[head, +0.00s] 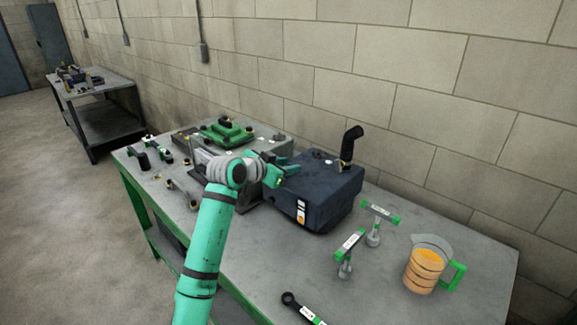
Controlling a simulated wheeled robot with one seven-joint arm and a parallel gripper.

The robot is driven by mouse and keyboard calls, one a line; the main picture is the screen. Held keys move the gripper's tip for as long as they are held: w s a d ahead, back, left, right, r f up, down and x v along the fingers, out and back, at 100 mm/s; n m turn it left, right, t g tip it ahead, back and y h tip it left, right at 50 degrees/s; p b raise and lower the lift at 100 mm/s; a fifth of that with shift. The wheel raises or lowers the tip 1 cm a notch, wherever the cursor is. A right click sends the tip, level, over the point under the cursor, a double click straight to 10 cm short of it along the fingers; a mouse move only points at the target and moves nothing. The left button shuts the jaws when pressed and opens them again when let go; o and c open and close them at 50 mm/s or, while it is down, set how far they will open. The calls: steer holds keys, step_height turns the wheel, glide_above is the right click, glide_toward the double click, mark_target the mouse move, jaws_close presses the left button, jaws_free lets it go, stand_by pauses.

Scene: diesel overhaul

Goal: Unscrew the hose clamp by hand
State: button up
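A dark blue box-shaped unit (315,196) stands on the grey workbench (440,262). A black bent hose (350,143) rises from its far right top. A small yellowish part shows at the hose's foot; I cannot tell whether it is the hose clamp. My green arm reaches up from the bottom of the head view. My gripper (287,170) is at the unit's upper left edge, to the left of the hose and apart from it. The fingers are small and partly hidden, so I cannot tell whether they are open or hold anything.
A grey block with a green part (226,131) and several small parts are at the left. A block wall is behind.

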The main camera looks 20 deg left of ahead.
stand_by(0.3)
steer(key=v, duration=1)
steer(key=shift+s+r, duration=0.15)
steer(key=shift+s, duration=0.2)
steer(key=shift+a, duration=0.1)
